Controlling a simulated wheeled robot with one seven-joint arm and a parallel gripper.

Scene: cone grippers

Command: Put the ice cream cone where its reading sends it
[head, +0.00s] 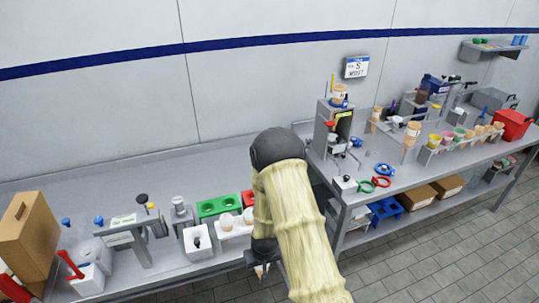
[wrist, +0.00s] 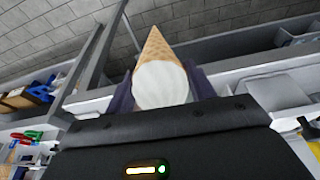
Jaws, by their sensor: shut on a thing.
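The ice cream cone (wrist: 160,83) has a ball of white ice cream and a tan waffle cone. In the wrist view it sits between the two dark fingers of my gripper (wrist: 161,88), which is shut on it. In the head view my arm covers much of the middle, and the gripper shows only in part at the left bench's front edge. The wall sign (head: 356,66) shows a large character like an S or 5; its smaller words are hard to read. A green tray (head: 219,205) and a partly hidden red tray (head: 247,197) stand on the left bench.
A white holder (head: 233,229) with pale round tops stands before the green tray, beside a white box (head: 197,242). The right bench holds a device (head: 332,125), colored rings (head: 382,182), a rack of colored cups (head: 455,140) and a red box (head: 513,124). The left bench's back is clear.

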